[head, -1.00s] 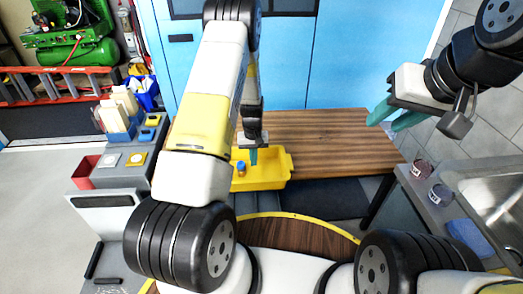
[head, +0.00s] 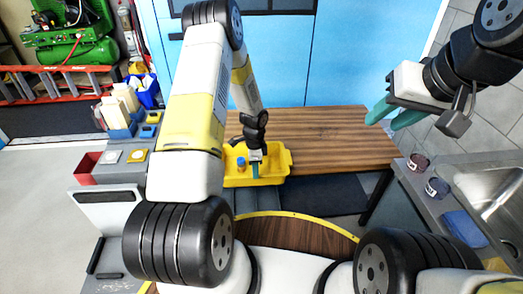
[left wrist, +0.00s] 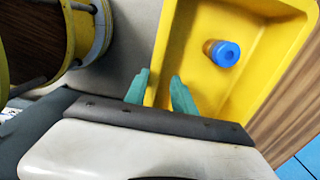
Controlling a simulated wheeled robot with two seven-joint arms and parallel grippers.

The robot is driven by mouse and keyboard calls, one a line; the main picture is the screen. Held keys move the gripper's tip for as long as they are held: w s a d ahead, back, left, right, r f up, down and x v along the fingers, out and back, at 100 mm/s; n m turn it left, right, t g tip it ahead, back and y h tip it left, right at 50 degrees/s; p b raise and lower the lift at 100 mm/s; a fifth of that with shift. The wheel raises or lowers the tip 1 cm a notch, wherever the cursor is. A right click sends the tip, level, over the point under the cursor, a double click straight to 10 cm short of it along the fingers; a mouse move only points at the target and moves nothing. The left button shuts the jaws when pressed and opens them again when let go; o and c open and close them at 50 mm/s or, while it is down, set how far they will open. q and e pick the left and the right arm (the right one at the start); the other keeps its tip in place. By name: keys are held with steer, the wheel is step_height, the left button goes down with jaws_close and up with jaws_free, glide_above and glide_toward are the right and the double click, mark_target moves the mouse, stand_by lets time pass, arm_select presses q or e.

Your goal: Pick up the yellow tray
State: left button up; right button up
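The yellow tray (head: 280,176) rests at the near left part of the wooden table (head: 325,135). A small jar with a blue cap (head: 241,162) stands inside it; the left wrist view shows its cap (left wrist: 226,54) from above. My left gripper (head: 256,168) is at the tray's near side. In the left wrist view my left gripper (left wrist: 160,93) has its two teal fingers apart, with the tray's wall (left wrist: 163,55) running between them. Whether either finger touches the wall is unclear. My right gripper (head: 391,114) is held up at the right, its fingers apart and empty.
A grey counter with a sink (head: 500,195) stands at the right, holding two dark cups (head: 428,175) and a blue cloth (head: 466,228). A grey station with a red bin (head: 87,167) stands at the left. The table right of the tray is clear.

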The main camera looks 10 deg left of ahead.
arm_select(q)
step_height(320, 180, down, 6)
steer(key=shift+s+f, duration=0.1)
jaws_close()
stand_by(1.5)
